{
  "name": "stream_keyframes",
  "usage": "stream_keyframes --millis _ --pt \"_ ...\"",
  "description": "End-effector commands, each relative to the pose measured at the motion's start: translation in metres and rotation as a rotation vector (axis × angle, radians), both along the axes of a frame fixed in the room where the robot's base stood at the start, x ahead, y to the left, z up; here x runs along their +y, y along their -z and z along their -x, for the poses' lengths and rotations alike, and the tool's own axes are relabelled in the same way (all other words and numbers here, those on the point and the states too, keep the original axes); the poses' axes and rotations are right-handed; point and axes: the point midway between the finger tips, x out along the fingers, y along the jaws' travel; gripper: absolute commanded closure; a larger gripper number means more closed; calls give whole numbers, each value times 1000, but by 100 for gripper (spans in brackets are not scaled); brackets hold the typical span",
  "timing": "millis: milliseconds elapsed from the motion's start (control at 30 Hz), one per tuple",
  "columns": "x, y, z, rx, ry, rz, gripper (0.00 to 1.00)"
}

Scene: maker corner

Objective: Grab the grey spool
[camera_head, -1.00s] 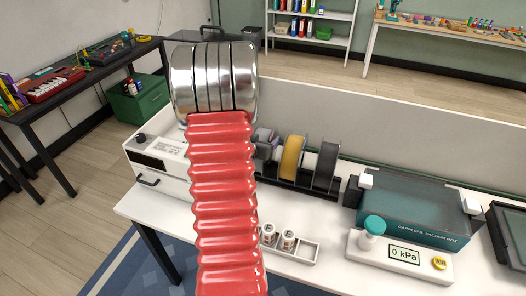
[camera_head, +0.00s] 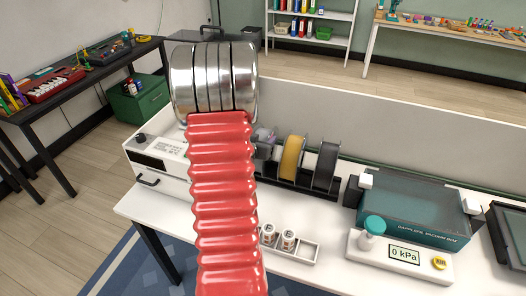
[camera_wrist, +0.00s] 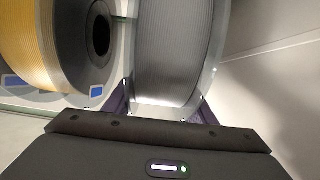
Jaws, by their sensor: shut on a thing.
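The grey spool (camera_wrist: 172,50) fills the upper middle of the wrist view, its windings between clear flanges. My gripper (camera_wrist: 163,103) is shut on it, with dark purple fingers at both sides of its near edge. A yellow spool (camera_wrist: 45,45) stands beside it on the left in that view. In the head view, my red and silver arm hides most of the gripper. A small part of the grey spool (camera_head: 264,134) shows just right of my arm, left of the yellow spool (camera_head: 291,158).
A dark spool (camera_head: 327,166) stands right of the yellow one on a black rack (camera_head: 301,185). A white box (camera_head: 158,150) is at the left, with a white tray of small jars (camera_head: 306,250) in front. A teal vacuum box (camera_head: 415,215) and gauge stand at the right.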

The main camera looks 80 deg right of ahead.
Motion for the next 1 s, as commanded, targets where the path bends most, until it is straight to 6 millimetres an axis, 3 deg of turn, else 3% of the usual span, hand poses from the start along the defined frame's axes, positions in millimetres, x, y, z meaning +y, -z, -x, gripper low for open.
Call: stream_keyframes --millis 333,767,1000 --pt "0 0 0 1 0 0 100" --pt "-2 -3 1 0 1 6 100" --pt "-2 -15 1 0 3 9 100"
